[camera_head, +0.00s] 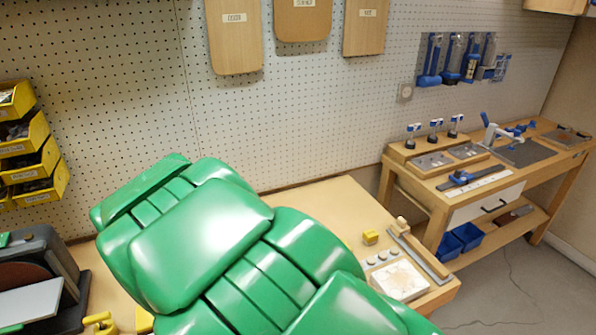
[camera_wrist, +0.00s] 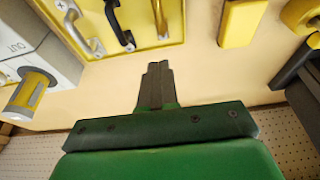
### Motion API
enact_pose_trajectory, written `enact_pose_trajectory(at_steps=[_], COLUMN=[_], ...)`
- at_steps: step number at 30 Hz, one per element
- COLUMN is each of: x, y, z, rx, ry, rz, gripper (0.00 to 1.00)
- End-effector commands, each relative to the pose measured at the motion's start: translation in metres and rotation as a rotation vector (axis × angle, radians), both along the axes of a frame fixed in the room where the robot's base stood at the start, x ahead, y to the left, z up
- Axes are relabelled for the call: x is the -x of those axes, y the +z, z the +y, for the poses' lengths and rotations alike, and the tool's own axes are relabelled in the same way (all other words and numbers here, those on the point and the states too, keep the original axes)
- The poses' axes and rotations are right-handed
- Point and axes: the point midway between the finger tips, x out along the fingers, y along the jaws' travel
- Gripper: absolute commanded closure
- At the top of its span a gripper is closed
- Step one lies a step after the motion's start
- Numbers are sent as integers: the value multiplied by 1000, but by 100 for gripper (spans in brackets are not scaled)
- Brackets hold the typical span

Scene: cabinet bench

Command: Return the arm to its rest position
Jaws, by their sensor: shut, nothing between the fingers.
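My gripper (camera_wrist: 158,68) shows in the wrist view with its dark fingers together and nothing between them. It hangs over the pale wooden bench top (camera_wrist: 200,62), apart from the things around it. In the head view my green arm fills the lower middle and hides much of the bench; the gripper itself is not visible there.
In the wrist view, a yellow panel with handles (camera_wrist: 115,25) lies beyond the fingers, a yellow block (camera_wrist: 241,22) to the right and a grey box (camera_wrist: 35,60) to the left. In the head view, yellow bins (camera_head: 30,150) stand left and a workbench (camera_head: 480,175) right.

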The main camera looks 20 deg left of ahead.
Motion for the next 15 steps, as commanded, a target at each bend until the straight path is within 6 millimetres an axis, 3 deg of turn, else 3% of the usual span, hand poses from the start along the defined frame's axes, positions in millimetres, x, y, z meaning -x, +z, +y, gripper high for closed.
enact_pose_trajectory(at_steps=[5,8,15], x=[-7,-23,-69], y=[4,15,50], z=[-9,-33,-133], rx=[6,22,97], ry=[-13,-41,-151], rz=[1,6,41], gripper=[100,100,100])
